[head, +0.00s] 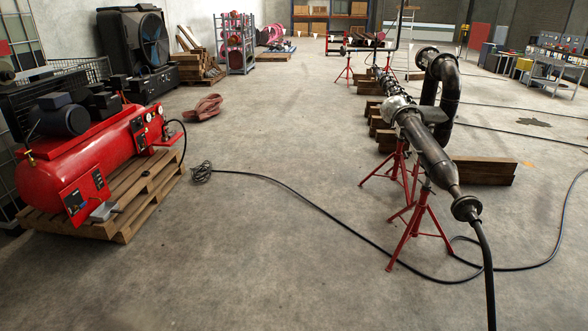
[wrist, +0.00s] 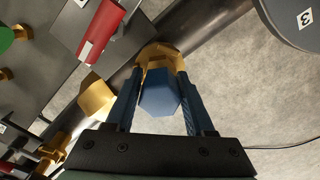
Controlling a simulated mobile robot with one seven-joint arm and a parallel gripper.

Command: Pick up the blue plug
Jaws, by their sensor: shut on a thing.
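In the wrist view, the blue plug (wrist: 158,98) shows its hexagonal end between the two blue fingers of my gripper (wrist: 160,80). The fingers are shut on it, one on each side. Directly behind the plug is a brass-coloured hexagonal piece (wrist: 160,56). I cannot tell whether the plug touches it or stands apart from it. The far end of the plug is hidden. I cannot make out the plug or my gripper in the head view.
In the wrist view, a dark pipe (wrist: 213,35) runs diagonally behind the fingers. A brass block (wrist: 97,97), a red cylinder (wrist: 100,32) and a dark disc marked 3 (wrist: 290,25) are near. The head view shows a pipe spool (head: 425,148) on red stands and a red compressor (head: 95,150).

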